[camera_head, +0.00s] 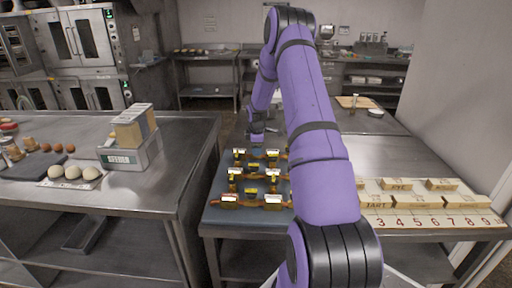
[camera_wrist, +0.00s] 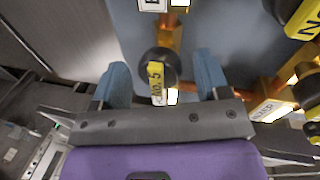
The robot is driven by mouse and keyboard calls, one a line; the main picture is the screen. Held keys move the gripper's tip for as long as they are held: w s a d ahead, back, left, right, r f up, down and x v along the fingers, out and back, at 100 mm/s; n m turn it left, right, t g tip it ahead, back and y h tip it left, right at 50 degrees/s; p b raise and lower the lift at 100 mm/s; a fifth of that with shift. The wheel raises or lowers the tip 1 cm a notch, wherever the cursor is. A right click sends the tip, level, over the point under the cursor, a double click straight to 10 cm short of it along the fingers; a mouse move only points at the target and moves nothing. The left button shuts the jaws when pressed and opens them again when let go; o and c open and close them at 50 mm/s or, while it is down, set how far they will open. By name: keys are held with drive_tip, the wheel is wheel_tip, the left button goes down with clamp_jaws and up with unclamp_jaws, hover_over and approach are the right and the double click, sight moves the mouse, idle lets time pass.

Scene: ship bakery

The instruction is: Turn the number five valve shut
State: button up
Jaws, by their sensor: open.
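The number five valve (camera_wrist: 157,68) shows in the wrist view as a dark round knob with a yellow "NO. 5" label, on a copper pipe. My gripper (camera_wrist: 161,72) is open, with one blue finger on each side of the knob and visible gaps between. Whether the fingertips are level with the knob in depth I cannot tell. In the head view my gripper (camera_head: 257,138) hangs at the far edge of the blue valve board (camera_head: 217,212), which carries several valves with white tags and yellow labels. I cannot read which is number five there.
Neighbouring valves with yellow labels (camera_wrist: 303,22) and copper pipes lie close on the right in the wrist view. Wooden blocks (camera_head: 395,186) and a numbered strip (camera_head: 430,221) lie right of the board. Another steel table (camera_head: 150,185) stands left, across a gap.

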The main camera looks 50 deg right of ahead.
drive_tip(key=c, duration=0.9)
drive_tip(key=shift+c, duration=0.2)
drive_tip(key=shift+m, duration=0.3)
drive_tip(key=m, duration=0.3)
drive_tip(key=shift+w+m+g, duration=0.1)
drive_tip(key=shift+m+g, duration=0.2)
drive_tip(key=m+g, duration=0.1)
drive_tip(key=m, duration=0.3)
drive_tip(key=shift+h, duration=0.4)
drive_tip(key=m, duration=0.5)
drive_tip(key=shift+w+g, duration=0.1)
drive_tip(key=shift+g, duration=0.3)
drive_tip(key=m+g, duration=0.1)
drive_tip(key=m, duration=0.3)
drive_tip(key=shift+m+y, duration=0.3)
drive_tip(key=shift+m, duration=0.1)
